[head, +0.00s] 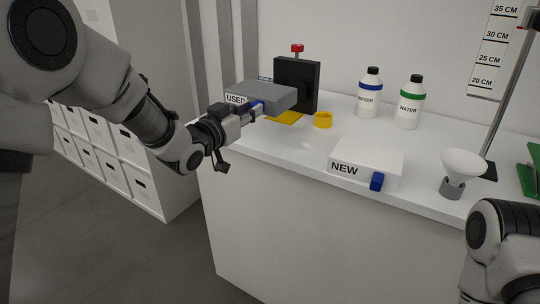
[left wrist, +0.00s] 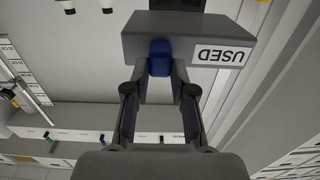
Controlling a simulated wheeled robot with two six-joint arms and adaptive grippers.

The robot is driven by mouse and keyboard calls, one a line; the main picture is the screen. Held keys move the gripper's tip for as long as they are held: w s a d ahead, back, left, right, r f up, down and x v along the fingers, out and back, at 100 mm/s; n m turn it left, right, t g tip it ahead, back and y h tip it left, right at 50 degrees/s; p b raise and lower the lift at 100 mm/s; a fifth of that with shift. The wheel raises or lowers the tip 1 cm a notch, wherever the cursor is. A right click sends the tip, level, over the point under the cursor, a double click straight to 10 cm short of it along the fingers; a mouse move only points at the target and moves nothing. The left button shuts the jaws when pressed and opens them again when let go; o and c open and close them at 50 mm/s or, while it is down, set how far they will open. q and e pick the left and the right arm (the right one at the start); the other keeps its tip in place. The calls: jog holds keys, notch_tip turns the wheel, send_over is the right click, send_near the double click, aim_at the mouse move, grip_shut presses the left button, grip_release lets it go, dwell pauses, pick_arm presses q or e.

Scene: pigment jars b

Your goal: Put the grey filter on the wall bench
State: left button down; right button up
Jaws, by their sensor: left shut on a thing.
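The grey filter (head: 262,95), a flat box labelled USED with a blue tab, is beside a black upright housing (head: 297,84) over the white wall bench (head: 270,143). I cannot tell whether it touches the housing. My left gripper (head: 252,108) is shut on the filter's blue tab. In the left wrist view the grey filter (left wrist: 187,42) is ahead of the gripper (left wrist: 160,68), with the tab between the fingertips. A white filter (head: 367,160) labelled NEW, also with a blue tab, lies near the bench's front edge. My right gripper is out of view.
A yellow patch (head: 286,118) and a yellow ring (head: 323,120) are close to the housing. Two water bottles (head: 369,93) (head: 409,103) stand at the back. A white funnel (head: 463,165) is at the right. Bare bench lies between ring and NEW filter.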

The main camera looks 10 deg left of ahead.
pick_arm(q)
notch_tip(320, 180, down, 10)
jog(key=shift+s+a+r+b, duration=0.1)
jog(key=shift+b, duration=0.5)
jog(key=c, duration=1)
grip_release()
